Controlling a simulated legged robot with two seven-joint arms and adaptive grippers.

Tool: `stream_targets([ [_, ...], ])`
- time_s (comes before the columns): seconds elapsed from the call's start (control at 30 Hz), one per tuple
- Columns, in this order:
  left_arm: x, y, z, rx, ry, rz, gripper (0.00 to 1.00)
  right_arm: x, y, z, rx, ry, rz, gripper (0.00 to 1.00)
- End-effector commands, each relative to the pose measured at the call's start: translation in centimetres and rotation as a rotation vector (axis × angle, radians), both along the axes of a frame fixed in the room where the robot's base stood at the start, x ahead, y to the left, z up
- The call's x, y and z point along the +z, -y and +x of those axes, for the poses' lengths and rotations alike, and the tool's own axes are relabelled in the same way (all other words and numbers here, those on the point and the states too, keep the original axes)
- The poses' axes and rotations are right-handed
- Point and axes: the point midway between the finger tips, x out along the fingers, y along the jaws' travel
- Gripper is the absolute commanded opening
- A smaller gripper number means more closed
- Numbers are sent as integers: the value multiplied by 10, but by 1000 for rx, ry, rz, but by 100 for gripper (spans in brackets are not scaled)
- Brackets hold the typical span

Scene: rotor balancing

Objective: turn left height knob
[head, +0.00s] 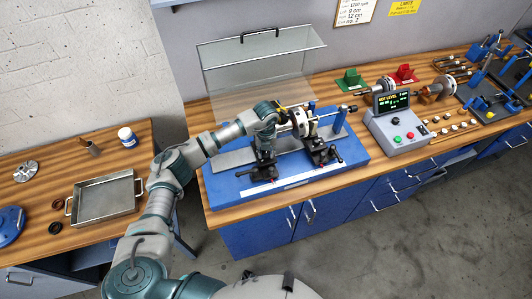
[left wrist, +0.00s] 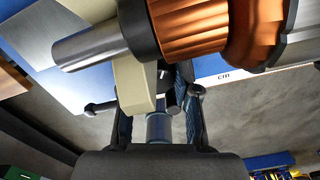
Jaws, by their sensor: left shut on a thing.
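The balancing stand is a blue base (head: 235,188) with two dark supports, and a rotor (head: 303,123) lies across them. My left gripper (head: 264,165) reaches down at the left support, and its arm hides much of that support. In the left wrist view, the two dark fingers (left wrist: 158,120) stand on either side of a short grey cylindrical knob (left wrist: 158,128) below a beige support post (left wrist: 137,82). The gripper is shut on this knob. The rotor's copper winding (left wrist: 205,28) and steel shaft (left wrist: 85,45) fill the top of that view. My right gripper is not in view.
A clear raised guard (head: 260,65) stands behind the stand. A control box (head: 400,130) with a lit display is to the right. A metal tray (head: 105,198) is on the left bench. The right support's black handles (head: 325,160) stick out nearby.

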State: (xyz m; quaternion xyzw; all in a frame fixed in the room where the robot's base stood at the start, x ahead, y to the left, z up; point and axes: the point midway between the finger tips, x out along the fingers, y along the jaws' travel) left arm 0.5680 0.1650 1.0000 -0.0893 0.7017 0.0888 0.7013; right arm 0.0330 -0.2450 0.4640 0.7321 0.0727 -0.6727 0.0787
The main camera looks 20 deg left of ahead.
Motion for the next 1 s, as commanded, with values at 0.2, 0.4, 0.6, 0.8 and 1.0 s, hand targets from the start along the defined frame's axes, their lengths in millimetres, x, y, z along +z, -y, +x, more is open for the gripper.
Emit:
stream_targets([
  [0.2, -4, 1, -4, -26, -15, 1, 0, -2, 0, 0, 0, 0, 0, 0],
  [0.4, -4, 1, -4, -26, -15, 1, 0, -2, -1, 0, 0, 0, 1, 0],
  [0.6, -3, 1, -4, -25, -14, 2, 56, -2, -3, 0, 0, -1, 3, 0],
  [0.8, -2, 0, -1, -22, -8, 1, 56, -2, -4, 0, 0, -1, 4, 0],
  [1.0, 7, 0, 0, -22, -4, 0, 56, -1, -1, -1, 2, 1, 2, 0],
])
